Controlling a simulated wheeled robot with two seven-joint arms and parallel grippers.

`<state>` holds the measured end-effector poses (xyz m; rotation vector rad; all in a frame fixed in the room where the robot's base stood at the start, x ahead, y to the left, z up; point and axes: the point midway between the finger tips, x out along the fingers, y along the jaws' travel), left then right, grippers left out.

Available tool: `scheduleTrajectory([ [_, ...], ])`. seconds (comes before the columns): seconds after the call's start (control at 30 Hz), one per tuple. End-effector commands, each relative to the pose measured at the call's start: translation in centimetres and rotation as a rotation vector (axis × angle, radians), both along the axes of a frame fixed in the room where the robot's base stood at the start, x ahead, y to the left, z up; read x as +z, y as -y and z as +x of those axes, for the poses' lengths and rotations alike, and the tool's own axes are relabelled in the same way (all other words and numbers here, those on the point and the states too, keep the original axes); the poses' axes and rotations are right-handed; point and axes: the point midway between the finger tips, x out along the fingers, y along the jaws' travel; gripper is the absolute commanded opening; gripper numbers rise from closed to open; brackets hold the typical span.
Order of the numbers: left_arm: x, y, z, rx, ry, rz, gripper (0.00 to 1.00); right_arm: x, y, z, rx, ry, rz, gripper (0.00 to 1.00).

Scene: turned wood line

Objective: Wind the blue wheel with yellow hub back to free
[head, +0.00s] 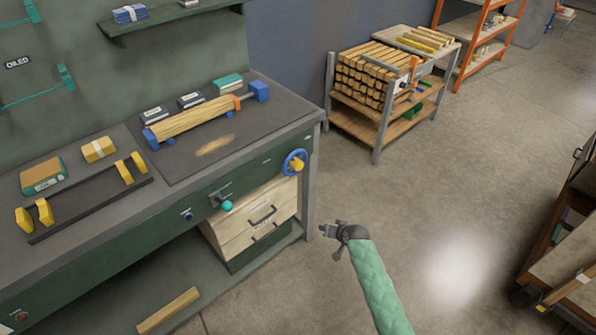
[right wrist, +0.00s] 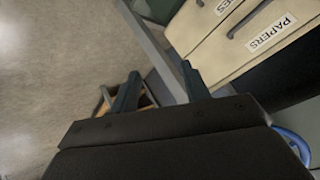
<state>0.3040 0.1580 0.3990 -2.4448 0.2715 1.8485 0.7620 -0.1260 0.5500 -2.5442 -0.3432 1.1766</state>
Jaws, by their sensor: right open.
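The blue wheel (head: 287,158) with its yellow hub (head: 297,165) is on the bench's front face, near its right end. Part of its blue rim also shows at the lower right edge of the right wrist view (right wrist: 294,144). My right gripper (head: 328,231) is in front of the bench, below and to the right of the wheel, and apart from it. In the right wrist view its two fingers (right wrist: 158,72) are spread with nothing held between them. The wheel's turned position cannot be read. My left gripper is not in view.
A turned wooden piece (head: 195,119) lies between blue end blocks on the bench top. A teal-knobbed lever (head: 227,206) sticks out left of the wheel. Labelled drawers (head: 258,213) are below. A timber cart (head: 380,75) stands behind.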

Motion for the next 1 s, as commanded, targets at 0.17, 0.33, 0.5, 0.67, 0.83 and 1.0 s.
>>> scheduleTrajectory([
  [0.17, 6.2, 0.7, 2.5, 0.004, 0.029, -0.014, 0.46, 7.6, -3.6, 5.5, -0.151, -0.017, 0.433, 0.46],
  [0.33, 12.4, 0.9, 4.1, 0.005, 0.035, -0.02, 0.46, 13.1, -6.0, 7.1, -0.309, -0.16, 0.889, 0.46],
  [0.5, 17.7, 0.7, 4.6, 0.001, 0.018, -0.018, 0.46, 16.6, -7.3, 7.2, -0.477, -0.404, 1.337, 0.46],
  [0.67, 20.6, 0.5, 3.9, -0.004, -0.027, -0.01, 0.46, 19.1, -7.5, 7.4, -0.618, -0.669, 1.694, 0.46],
  [0.83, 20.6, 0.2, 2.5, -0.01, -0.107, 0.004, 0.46, 20.4, -7.3, 7.7, -0.752, -0.933, 1.962, 0.46],
  [1.0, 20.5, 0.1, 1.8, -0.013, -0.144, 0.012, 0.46, 20.6, -7.1, 7.8, -0.843, -1.078, 2.072, 0.46],
])
